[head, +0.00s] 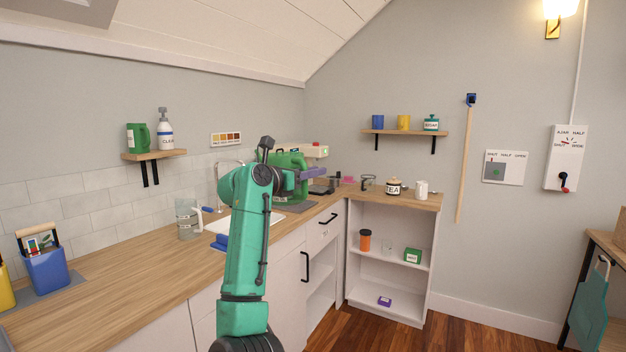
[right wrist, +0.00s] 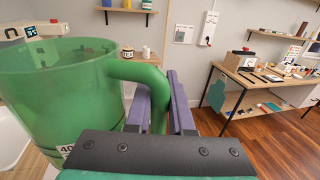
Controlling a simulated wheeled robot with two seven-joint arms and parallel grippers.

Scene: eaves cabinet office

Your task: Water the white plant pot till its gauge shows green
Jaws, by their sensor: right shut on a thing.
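My right gripper (head: 312,173) has purple fingers and is shut on the handle of a green jug (head: 290,160). In the right wrist view the green jug (right wrist: 60,90) stands upright, with a white label partly visible low on its side. The handle passes between the purple fingers (right wrist: 160,105). The jug is over the sink end of the counter; I cannot tell whether it touches anything below. How much water is in it does not show clearly. I see no white plant pot and no gauge on one. My left gripper is not in view.
The white sink (head: 262,218) is set in the wooden counter (head: 140,275), with a clear glass jug (head: 187,218) beside it. A tea jar (head: 393,187) and white mug (head: 421,189) stand on the right counter. A blue caddy (head: 46,268) is at left. The mid-counter is clear.

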